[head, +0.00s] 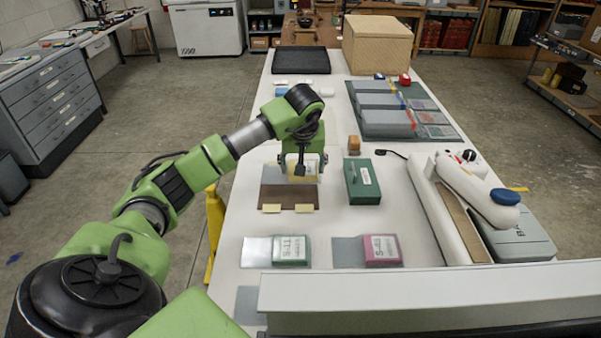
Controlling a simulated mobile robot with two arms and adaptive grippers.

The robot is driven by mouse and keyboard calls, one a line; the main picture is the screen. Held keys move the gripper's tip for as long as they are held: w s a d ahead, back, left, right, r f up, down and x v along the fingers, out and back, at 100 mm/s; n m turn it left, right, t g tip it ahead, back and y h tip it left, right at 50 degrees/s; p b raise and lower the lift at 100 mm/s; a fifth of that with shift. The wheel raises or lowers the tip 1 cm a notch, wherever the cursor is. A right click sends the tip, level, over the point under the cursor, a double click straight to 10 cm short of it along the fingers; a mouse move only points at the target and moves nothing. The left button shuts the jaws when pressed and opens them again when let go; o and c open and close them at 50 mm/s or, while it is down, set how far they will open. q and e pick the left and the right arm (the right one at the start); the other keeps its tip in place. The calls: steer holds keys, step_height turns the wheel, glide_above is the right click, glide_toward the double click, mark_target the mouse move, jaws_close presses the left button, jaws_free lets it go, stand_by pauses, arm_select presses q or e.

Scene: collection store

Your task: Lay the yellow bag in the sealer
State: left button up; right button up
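The yellow bag (298,178) shows as a pale yellow piece on the white table, at the back of a grey-brown flat panel; my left gripper partly hides it. My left gripper (302,168) points down right over it. Whether its fingers touch or grip the bag is too small to tell. The sealer (440,205) is the long cream device on the right of the table. Its upper arm with a blue end (505,196) is raised and swung to the right, away from the lower bar. My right gripper is out of view.
A green box with a handle (362,190) stands between bag and sealer. A pale ledge (430,290) crosses the front.

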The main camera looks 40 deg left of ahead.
mark_target(301, 186)
arm_select(q)
steer(key=shift+w+a+f, duration=0.25)
steer(key=shift+a+f, duration=0.15)
steer(key=shift+f, duration=0.15)
steer(key=shift+w+a+f, duration=0.25)
steer(key=shift+a+f, duration=0.1)
steer(key=shift+f, duration=0.2)
step_height(301, 186, down, 3)
steer(key=shift+r+p, duration=0.1)
steer(key=shift+p, duration=0.85)
steer(key=shift+f, duration=0.2)
steer(key=shift+a+f+b, duration=0.1)
steer(key=shift+f+b, duration=0.1)
steer(key=shift+b, duration=0.1)
steer(key=o, duration=1.2)
steer(key=shift+r, duration=0.15)
